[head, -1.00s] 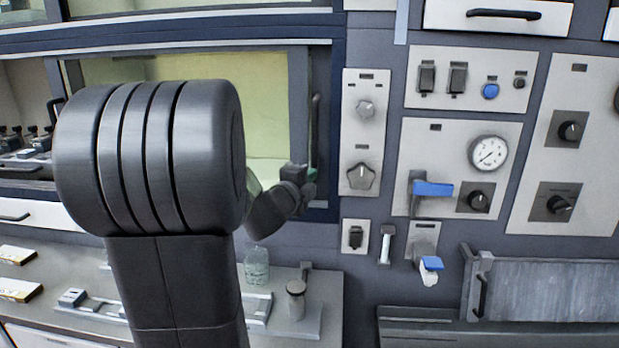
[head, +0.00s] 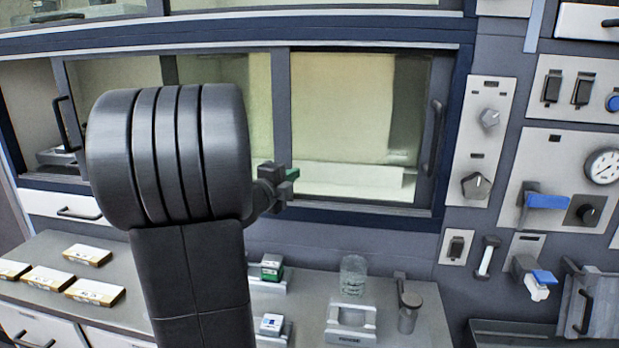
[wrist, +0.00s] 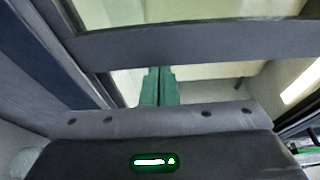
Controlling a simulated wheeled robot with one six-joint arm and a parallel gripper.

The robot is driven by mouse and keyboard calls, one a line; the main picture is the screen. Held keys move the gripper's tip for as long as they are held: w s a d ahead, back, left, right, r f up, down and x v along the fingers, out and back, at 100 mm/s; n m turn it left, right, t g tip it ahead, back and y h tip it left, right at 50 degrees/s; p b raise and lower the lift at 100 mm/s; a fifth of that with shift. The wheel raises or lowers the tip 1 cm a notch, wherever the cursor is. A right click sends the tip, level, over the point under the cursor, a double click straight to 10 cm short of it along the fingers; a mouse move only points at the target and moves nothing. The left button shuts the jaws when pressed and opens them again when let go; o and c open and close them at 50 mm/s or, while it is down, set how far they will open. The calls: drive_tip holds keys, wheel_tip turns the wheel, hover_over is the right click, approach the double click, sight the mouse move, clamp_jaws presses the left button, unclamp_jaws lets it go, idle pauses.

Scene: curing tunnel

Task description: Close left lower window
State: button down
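The lower window is a dark-framed sliding pair. Its left pane (head: 115,72) has a black handle (head: 62,122) on its left edge and stands slid to the right, with an open gap to its left. The right pane (head: 340,105) has a handle (head: 433,140) at its right edge. My gripper (head: 290,174) is in front of the right pane near its left lower part, apart from both handles. In the wrist view its green fingers (wrist: 159,86) are together with nothing visible between them, against the window framing. My arm hides much of the left pane.
Control panels with knobs (head: 475,186) and a blue lever (head: 545,201) stand to the right.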

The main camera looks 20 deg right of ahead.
drive_tip(key=w+a+p, duration=0.1)
drive_tip(key=w+a, duration=0.6)
drive_tip(key=a, duration=0.6)
drive_tip(key=w+a+p, duration=0.2)
drive_tip(key=w+a, duration=0.5)
drive_tip(key=a, duration=0.6)
drive_tip(key=shift+w+a, duration=0.25)
drive_tip(key=shift+w, duration=0.05)
drive_tip(key=shift+r, duration=0.15)
